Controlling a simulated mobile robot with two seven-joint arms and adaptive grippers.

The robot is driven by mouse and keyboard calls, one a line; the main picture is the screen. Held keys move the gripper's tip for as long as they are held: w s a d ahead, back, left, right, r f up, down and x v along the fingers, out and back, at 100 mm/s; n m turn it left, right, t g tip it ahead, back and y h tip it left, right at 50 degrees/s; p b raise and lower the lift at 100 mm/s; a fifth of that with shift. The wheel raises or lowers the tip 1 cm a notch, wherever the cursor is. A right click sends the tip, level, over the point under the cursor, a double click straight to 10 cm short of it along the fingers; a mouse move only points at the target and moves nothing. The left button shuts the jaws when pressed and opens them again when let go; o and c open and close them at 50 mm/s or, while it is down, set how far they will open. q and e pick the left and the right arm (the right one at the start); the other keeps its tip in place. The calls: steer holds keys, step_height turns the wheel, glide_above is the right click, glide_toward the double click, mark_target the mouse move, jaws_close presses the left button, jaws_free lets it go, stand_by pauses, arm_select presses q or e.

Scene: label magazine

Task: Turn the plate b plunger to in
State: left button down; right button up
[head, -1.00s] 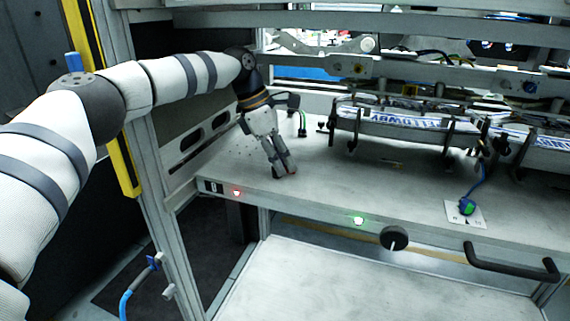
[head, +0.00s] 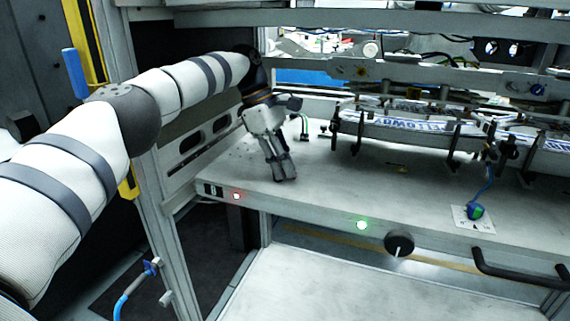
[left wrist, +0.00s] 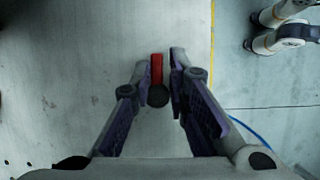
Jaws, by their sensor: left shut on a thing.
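Plate B (head: 330,195) is the pale grey shelf with a "B" label (head: 212,190) at its front left. The plunger (left wrist: 157,70) shows in the left wrist view as a red bar with a round black end. My left gripper (head: 284,180) points down at the plate's left part, behind the front edge. In the left wrist view my left gripper (left wrist: 160,62) has its fingers on both sides of the plunger and is shut on it. In the head view the fingers hide the plunger. My right gripper is not in view.
A red light (head: 236,196) and a green light (head: 362,225) are on the front edge. A black knob (head: 399,243) and black handle (head: 520,270) are to the right. Clamped magazines (head: 400,125) stand behind. A blue-green plug (head: 475,212) sits on a white card.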

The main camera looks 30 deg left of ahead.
arm_select(q)
steer(key=shift+w+a+r, duration=0.1)
steer(key=shift+a, duration=0.1)
steer(key=c, duration=1.9)
jaws_free()
steer(key=shift+o, duration=1.1)
steer(key=shift+a, duration=0.1)
